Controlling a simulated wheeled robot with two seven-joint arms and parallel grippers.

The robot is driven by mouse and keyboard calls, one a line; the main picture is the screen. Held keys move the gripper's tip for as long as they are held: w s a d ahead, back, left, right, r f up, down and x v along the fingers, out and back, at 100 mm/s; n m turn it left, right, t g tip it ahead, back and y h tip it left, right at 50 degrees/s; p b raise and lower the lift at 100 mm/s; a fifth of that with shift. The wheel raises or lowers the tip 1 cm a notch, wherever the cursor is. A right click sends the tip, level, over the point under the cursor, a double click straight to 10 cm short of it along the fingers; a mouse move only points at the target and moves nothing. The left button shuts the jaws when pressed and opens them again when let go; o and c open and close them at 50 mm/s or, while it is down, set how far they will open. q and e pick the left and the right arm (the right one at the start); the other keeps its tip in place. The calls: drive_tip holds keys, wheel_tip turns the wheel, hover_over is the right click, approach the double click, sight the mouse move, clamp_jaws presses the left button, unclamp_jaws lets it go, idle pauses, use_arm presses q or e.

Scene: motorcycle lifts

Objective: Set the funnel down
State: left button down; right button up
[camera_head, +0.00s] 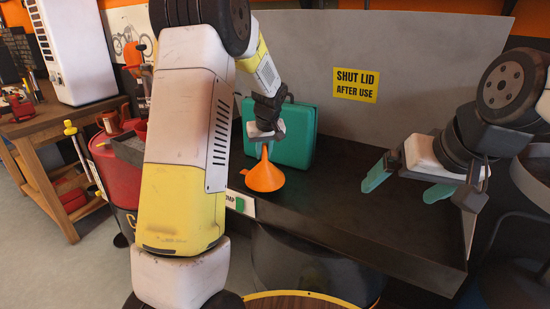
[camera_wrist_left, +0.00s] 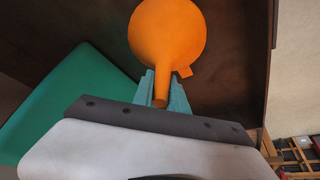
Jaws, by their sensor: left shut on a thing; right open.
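The orange funnel (camera_head: 264,177) is in the middle of the head view, wide mouth down and spout up, over the dark bench top. My left gripper (camera_head: 264,142) is shut on its spout from above. In the left wrist view the funnel (camera_wrist_left: 168,36) shows its round cone, with the spout between the teal fingertips (camera_wrist_left: 162,88). I cannot tell whether its rim touches the bench. My right gripper (camera_head: 406,180) is open and empty above the right part of the bench.
A green case (camera_head: 298,136) stands right behind the funnel. The dark bench top (camera_head: 340,205) is clear to the funnel's right. A grey panel with a yellow sign (camera_head: 356,85) rises behind. A red container (camera_head: 116,170) and a wooden workbench (camera_head: 45,125) are at left.

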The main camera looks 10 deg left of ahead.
sight(264, 161)
use_arm(q)
drive_tip(key=shift+f, duration=1.55)
drive_tip(key=c, duration=1.3)
unclamp_jaws()
drive_tip(key=shift+f, duration=0.15)
drive_tip(key=v, duration=1.2)
drive_tip(key=s+r+m+h, duration=0.1)
drive_tip(key=s+r+m, duration=0.1)
drive_tip(key=s, duration=0.8)
drive_tip(key=s+d+r+m+t+h, duration=0.1)
drive_tip(key=s+r, duration=0.1)
drive_tip(key=s, duration=0.8)
drive_tip(key=s+d+r+m+t+h, duration=0.1)
drive_tip(key=s+r+m+h, duration=0.1)
drive_tip(key=s, duration=0.7)
drive_tip(key=shift+s+d+r+m, duration=0.15)
drive_tip(key=shift+s+m, duration=0.15)
drive_tip(key=shift+s, duration=0.1)
